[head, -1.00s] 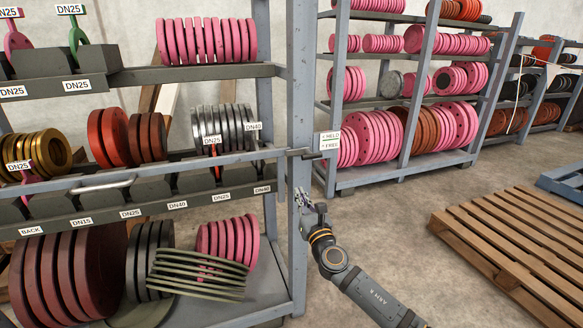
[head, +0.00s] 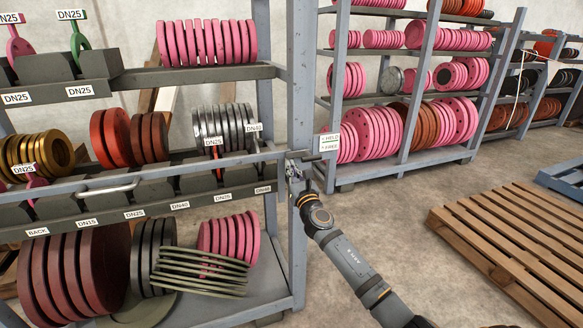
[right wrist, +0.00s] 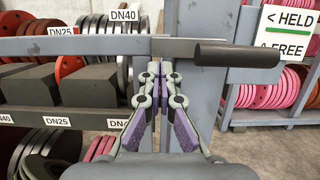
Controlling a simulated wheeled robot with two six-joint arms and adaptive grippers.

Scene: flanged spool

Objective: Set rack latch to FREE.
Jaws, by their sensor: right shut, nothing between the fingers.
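The rack latch has a dark cylindrical handle (right wrist: 237,53) that lies level and points right from a grey plate on the rack post in the right wrist view. In the head view the latch (head: 308,155) is small, at the right end of the rack's front bar. The sign (right wrist: 287,32) beside it reads HELD above FREE; it also shows in the head view (head: 330,142). My right gripper (right wrist: 160,68) is shut and empty. Its fingertips are just below the latch plate, left of the handle; whether they touch is unclear. My left gripper is not in view.
The front bar (head: 200,168) with a pale handle (head: 105,188) crosses the flange rack. The rack post (head: 300,90) stands close to my right gripper. A second rack (head: 400,172) is behind, and a wooden pallet (head: 510,245) lies at right. Floor between is clear.

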